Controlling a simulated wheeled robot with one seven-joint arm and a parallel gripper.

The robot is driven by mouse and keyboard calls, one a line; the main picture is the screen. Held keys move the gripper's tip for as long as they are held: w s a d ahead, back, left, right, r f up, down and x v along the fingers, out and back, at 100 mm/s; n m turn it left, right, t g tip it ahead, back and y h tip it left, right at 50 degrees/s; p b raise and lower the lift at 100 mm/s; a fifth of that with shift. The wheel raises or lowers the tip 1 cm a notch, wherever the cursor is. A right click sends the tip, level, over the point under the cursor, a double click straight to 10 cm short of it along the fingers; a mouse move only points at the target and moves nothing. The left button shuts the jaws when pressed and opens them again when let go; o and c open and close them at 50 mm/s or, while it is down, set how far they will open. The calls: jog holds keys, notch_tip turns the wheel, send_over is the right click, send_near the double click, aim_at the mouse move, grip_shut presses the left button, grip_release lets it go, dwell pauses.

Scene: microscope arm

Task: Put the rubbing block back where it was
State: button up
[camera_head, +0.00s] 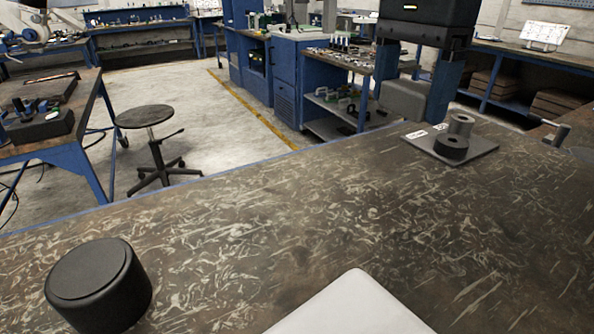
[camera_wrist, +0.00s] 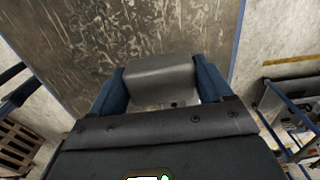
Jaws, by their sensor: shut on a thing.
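The rubbing block looks like a smooth grey block (camera_head: 404,101) with rounded edges. My gripper (camera_head: 410,92) is shut on it, with the block between its two blue fingers under the dark gripper body. In the wrist view the same grey block (camera_wrist: 160,80) sits between the fingers of my gripper (camera_wrist: 161,88), with the patterned bench top beyond it. In the head view the block appears up near the far edge of the bench (camera_head: 300,210). The block looks held clear of the bench; its exact height is unclear.
A dark plate (camera_head: 482,149) on the bench, just right of the gripper, carries a grey cylinder (camera_head: 460,123), a black cylinder (camera_head: 451,148) and small white labels. A metal handle (camera_head: 557,135) stands farther right. The bench middle is clear. A stool (camera_head: 146,117) stands beyond the bench.

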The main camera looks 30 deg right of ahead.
jog(key=p, duration=0.3)
send_over(313, 192)
notch_tip(313, 192, down, 7)
jog(key=shift+r, duration=0.1)
jog(key=shift+f, duration=2.05)
jog(key=shift+f, duration=0.15)
jog(key=o, duration=0.8)
jog(key=shift+o, duration=0.2)
notch_tip(313, 192, up, 12)
jog(key=b, duration=0.1)
jog(key=shift+r, duration=0.2)
